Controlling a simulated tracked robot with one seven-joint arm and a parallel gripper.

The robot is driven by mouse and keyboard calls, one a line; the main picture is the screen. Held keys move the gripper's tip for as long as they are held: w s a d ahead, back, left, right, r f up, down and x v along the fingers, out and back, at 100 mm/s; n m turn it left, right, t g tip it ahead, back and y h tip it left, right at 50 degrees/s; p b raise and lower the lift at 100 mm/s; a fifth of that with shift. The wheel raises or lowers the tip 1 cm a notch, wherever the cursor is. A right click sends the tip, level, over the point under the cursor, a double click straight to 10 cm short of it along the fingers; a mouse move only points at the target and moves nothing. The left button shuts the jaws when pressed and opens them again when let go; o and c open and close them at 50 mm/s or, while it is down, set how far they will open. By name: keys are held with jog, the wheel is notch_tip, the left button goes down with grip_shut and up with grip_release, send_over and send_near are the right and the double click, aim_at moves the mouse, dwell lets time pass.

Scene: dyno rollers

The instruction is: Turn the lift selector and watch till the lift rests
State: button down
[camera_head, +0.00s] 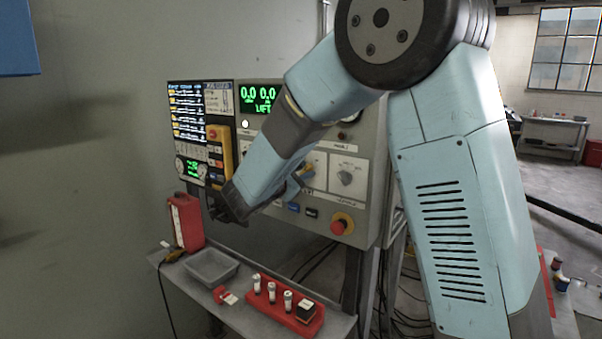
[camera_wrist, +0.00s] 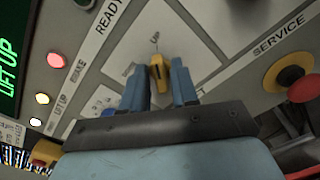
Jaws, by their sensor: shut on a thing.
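The lift selector (camera_wrist: 157,66) is a yellow knob on a pale panel plate in the wrist view. Its tip points toward the UP label. My gripper (camera_wrist: 162,88) has its two blue fingers on either side of the knob, shut on it. In the head view my gripper (camera_head: 298,182) is at the front of the console, mostly hidden by my own arm. The green display (camera_wrist: 7,75) reads LIFT UP in the wrist view; in the head view the display (camera_head: 257,98) shows 0.0 0.0 above LIFT. The lift itself is not visible.
A red emergency button (camera_head: 342,223) sits low on the console, near the SERVICE label in the wrist view. Below stands a shelf with a grey tray (camera_head: 211,266), a red can (camera_head: 186,221) and a red holder (camera_head: 285,308).

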jog(key=n, duration=0.4)
jog(key=shift+n, duration=0.3)
jog(key=shift+w+a+n, duration=0.1)
jog(key=shift+a+n, duration=0.05)
jog(key=shift+n, duration=2.6)
jog(key=shift+w+a+n, duration=0.1)
jog(key=shift+n, duration=2.65)
jog(key=c, duration=1.2)
grip_release()
jog(key=shift+o, duration=0.2)
jog(key=v, duration=1.4)
